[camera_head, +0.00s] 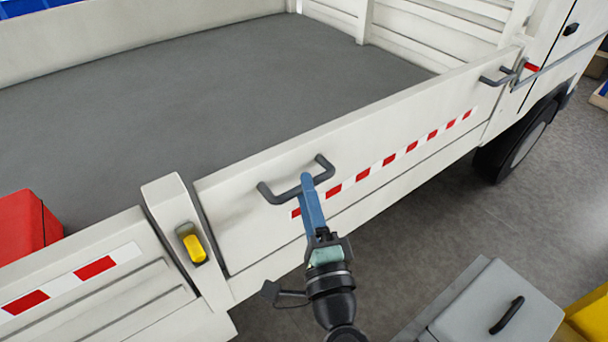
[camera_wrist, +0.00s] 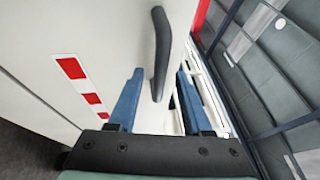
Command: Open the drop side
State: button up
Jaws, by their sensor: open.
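The drop side (camera_head: 400,150) is a long white panel with a red-and-white strip. It stands upright along the edge of the grey truck bed. A dark bar handle (camera_head: 284,197) is at its left end and a second dark handle (camera_head: 494,81) at its right end. My gripper (camera_head: 307,180) has blue fingers and is at the left handle. In the wrist view the handle (camera_wrist: 160,45) passes between the two open fingers (camera_wrist: 157,90), one on each side. I cannot tell whether either finger touches it.
A post with a yellow latch (camera_head: 194,247) stands left of the drop side; a red latch (camera_head: 531,67) is at its right end. A red box (camera_head: 22,228) is in the bed at left. A grey case (camera_head: 495,315) stands in front at lower right. Bare floor (camera_head: 430,225) lies below.

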jog(key=shift+x, duration=1.15)
grip_shut()
dwell(0.6)
